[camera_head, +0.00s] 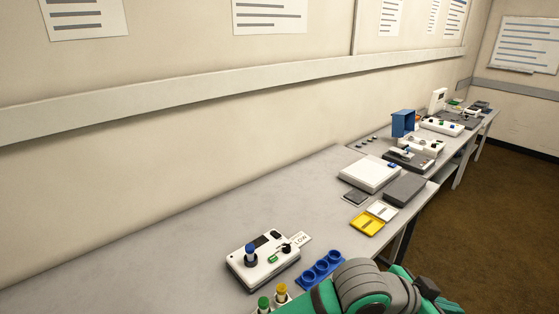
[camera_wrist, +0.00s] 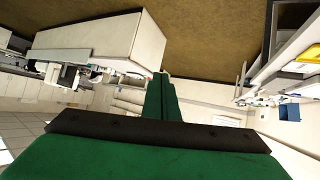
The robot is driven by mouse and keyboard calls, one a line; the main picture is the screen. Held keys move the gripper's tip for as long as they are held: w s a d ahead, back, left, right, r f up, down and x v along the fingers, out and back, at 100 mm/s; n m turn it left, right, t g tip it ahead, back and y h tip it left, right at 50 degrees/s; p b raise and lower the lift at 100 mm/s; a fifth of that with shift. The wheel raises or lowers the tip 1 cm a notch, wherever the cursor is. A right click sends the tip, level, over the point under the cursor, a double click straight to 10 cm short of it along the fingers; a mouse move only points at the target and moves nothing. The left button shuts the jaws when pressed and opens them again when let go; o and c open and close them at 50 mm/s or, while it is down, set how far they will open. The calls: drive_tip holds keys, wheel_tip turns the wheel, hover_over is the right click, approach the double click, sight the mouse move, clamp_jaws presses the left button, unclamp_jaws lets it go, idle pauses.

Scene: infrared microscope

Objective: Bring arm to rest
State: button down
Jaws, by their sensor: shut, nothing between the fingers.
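My gripper (camera_wrist: 161,80) shows in the wrist view as green fingers pressed together beyond a dark bar. It is shut and empty, and it points out into the room, away from any object. In the head view part of my green and grey arm shows at the bottom right, in front of the bench edge. The fingertips are not clear in that view.
The grey bench (camera_head: 150,255) runs along the wall. A white control box (camera_head: 262,261) with a blue knob, a blue three-hole holder (camera_head: 320,268) and green and yellow-capped pieces (camera_head: 281,292) lie near my arm. Brown floor (camera_head: 480,210) is open at right.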

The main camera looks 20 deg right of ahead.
drive_tip(key=w+a+r+n+t+h, duration=0.2)
drive_tip(key=w+r+n+t+h, duration=0.5)
drive_tip(key=w+r+n+h, duration=0.15)
drive_tip(key=w+a+f+n+t+y, duration=0.3)
drive_tip(key=a+f+n+t+y, duration=0.1)
drive_tip(key=a+f+n+t, duration=0.3)
drive_tip(key=w+a+f+n+t+y, duration=0.3)
drive_tip(key=a+f+n+t+y, duration=0.25)
drive_tip(key=a, duration=0.25)
drive_tip(key=s+a+f+n+y, duration=0.1)
drive_tip(key=s+a+f+y, duration=0.3)
drive_tip(key=a+f, duration=0.3)
drive_tip(key=s+a+f+n+y, duration=0.1)
drive_tip(key=s+a+f+y, duration=0.25)
drive_tip(key=a+f, duration=0.35)
drive_tip(key=s+a+f+m+g+y, duration=0.1)
drive_tip(key=s+a+f+m, duration=0.1)
drive_tip(key=s+a, duration=0.4)
drive_tip(key=s+a+f+m+g+y, duration=0.1)
drive_tip(key=s+a, duration=0.5)
drive_tip(key=s, duration=0.6)
wheel_tip(320, 180, down, 2)
drive_tip(key=shift+a+f+m+y, duration=0.1)
drive_tip(key=shift+a+m+y, duration=0.1)
drive_tip(key=shift+m+y, duration=0.4)
drive_tip(key=shift+w, duration=0.15)
